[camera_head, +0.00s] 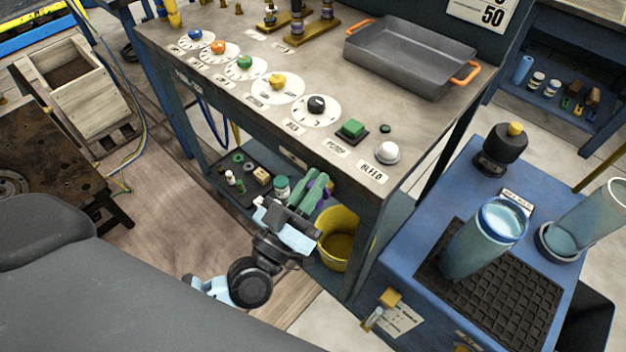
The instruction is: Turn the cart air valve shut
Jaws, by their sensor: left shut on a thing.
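A small yellow handle (389,298) on a brass-coloured fitting sticks out of the front of the blue cart (400,265) at the right; it looks like the air valve, but I cannot tell its setting. My left gripper (318,180) has green fingers and reaches over the lower shelf of the bench, left of the cart and apart from that handle. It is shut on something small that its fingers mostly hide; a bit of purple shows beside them. My right gripper is not in view.
The bench (330,105) above carries coloured knobs, a green button (351,128), a white button (387,152) and a grey tray (412,60). A yellow bucket (338,240) stands beside my gripper. The cart top holds a blue cylinder (470,250) on a black mat.

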